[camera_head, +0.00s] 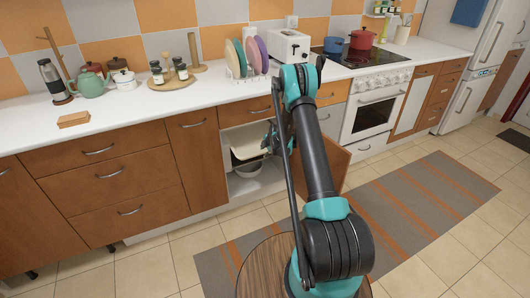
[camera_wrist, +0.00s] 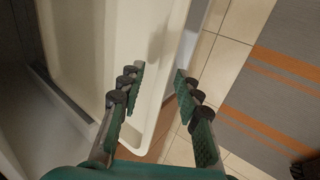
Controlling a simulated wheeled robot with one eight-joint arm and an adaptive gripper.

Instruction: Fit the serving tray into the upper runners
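The cream serving tray (camera_head: 246,138) is in the upper part of the open cabinet (camera_head: 236,187), its front edge near the opening. In the wrist view the tray (camera_wrist: 162,52) runs lengthwise, with a raised rim and rounded corner. My gripper (camera_wrist: 159,80) is open, with a clear gap between its fingers. The left finger overlaps the tray and the right finger is near its right edge. I see no firm contact. In the head view my gripper (camera_head: 269,142) is at the cabinet opening, partly hidden by my arm. The runners cannot be made out.
A pale bowl (camera_head: 249,170) stands below the tray in the cabinet. The cabinet door (camera_head: 333,165) is swung open to the right, partly behind my arm. The worktop (camera_head: 215,88) is above. A striped rug (camera_head: 420,205) lies on the floor at the right.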

